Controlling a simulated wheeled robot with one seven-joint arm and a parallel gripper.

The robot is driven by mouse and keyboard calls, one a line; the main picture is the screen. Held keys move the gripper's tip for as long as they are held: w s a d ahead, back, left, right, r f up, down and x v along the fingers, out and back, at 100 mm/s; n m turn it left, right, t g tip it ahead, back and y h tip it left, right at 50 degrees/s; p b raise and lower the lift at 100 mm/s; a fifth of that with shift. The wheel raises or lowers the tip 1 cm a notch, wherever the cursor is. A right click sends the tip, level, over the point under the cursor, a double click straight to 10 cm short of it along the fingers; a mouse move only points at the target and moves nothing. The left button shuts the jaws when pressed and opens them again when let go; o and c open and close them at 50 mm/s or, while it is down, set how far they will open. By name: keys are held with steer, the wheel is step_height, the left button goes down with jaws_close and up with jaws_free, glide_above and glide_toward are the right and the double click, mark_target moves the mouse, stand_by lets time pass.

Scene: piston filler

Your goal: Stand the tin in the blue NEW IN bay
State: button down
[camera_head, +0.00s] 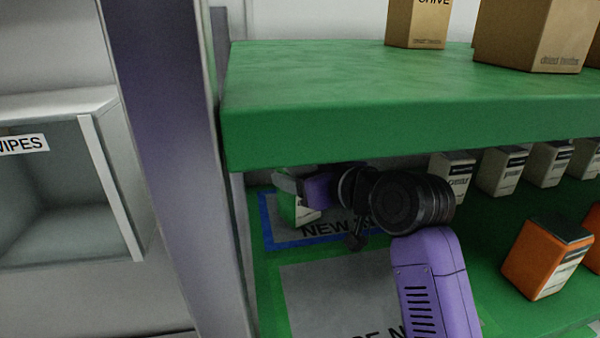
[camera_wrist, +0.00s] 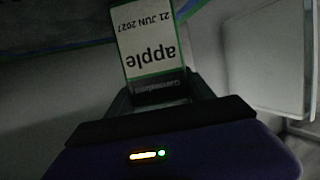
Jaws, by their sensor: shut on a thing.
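The tin (camera_wrist: 148,35) has a white label reading "apple" and "21 JUN 2027" with green edges; the writing is upside down in the wrist view. My gripper (camera_wrist: 160,88) is shut on it. In the head view my gripper (camera_head: 292,186) reaches under the green upper shelf, and the tin (camera_head: 301,212) shows below it, partly covered. The blue-edged NEW IN bay (camera_head: 290,232) lies on the lower shelf, and the tin appears over its back left part. I cannot tell whether the tin touches the surface.
The green upper shelf (camera_head: 400,125) hangs low over my arm. A metal post (camera_head: 160,150) stands left. White cartons (camera_head: 453,178) line the back right; an orange box (camera_head: 545,258) is at the right. A grey-marked bay (camera_head: 335,290) in front is empty where visible.

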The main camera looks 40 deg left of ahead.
steer(key=shift+c, duration=1.8)
jaws_free()
steer(key=shift+f, duration=0.15)
steer(key=b+v, duration=0.2)
steer(key=v, duration=1)
steer(key=shift+b, duration=0.3)
